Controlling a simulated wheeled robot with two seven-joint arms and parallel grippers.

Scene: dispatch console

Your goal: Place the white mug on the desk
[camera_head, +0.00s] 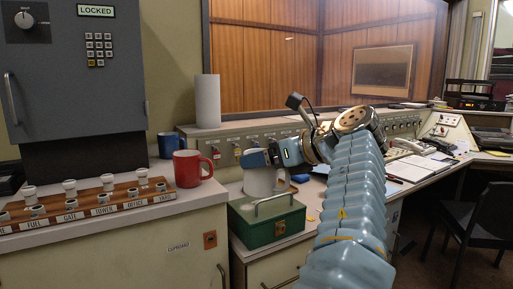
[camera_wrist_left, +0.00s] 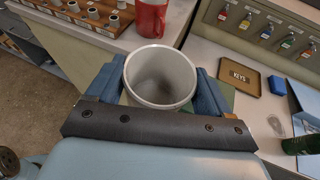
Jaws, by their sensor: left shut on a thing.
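The white mug (camera_head: 262,183) is upright between the fingers of my left gripper (camera_head: 268,155). In the left wrist view, the blue fingers of the gripper (camera_wrist_left: 160,92) press on both sides of the mug (camera_wrist_left: 160,75), and its open top shows an empty inside. In the head view the mug appears just behind or above the green cash box (camera_head: 270,222), whose lid and handle hide its bottom. I cannot tell whether it touches anything below. The desk (camera_head: 312,192) extends to the right of it. My right gripper is not in view.
A red mug (camera_head: 188,168) stands on the cabinet top (camera_head: 120,213) at left, with a blue mug (camera_head: 168,145) behind it. The key panel (camera_head: 245,132) runs behind. A KEYS tray (camera_wrist_left: 238,75) and a blue item (camera_wrist_left: 277,85) lie on the desk, with bare surface between.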

